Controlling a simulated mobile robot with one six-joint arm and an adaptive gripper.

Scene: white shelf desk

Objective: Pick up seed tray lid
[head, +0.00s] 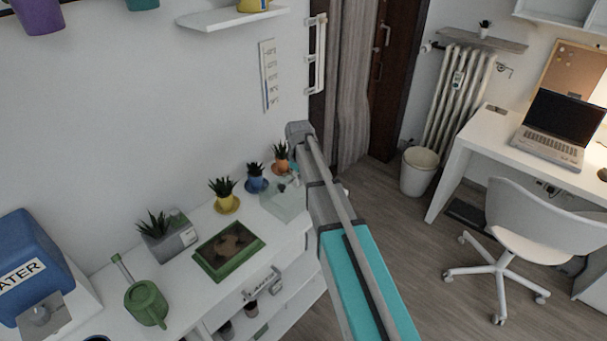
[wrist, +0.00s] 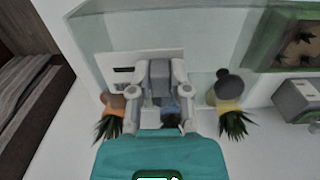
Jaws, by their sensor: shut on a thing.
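The seed tray lid (head: 284,206) is a clear, pale greenish box shape at the right end of the white shelf top. In the wrist view the see-through lid (wrist: 205,55) spreads across the upper middle, with a dark round knob-like thing by its lower right. My gripper (wrist: 157,92) is at the lid and shut on it. In the head view my arm covers the lid's right side and most of the gripper. The exact contact is hard to see, and I cannot tell whether the lid is clear of the shelf.
The green seed tray (head: 229,250) lies left of the lid. Yellow (head: 227,203), blue (head: 257,184) and orange (head: 281,165) potted plants stand close behind. A grey planter (head: 170,237), watering can (head: 146,304) and blue water container (head: 36,265) are further left.

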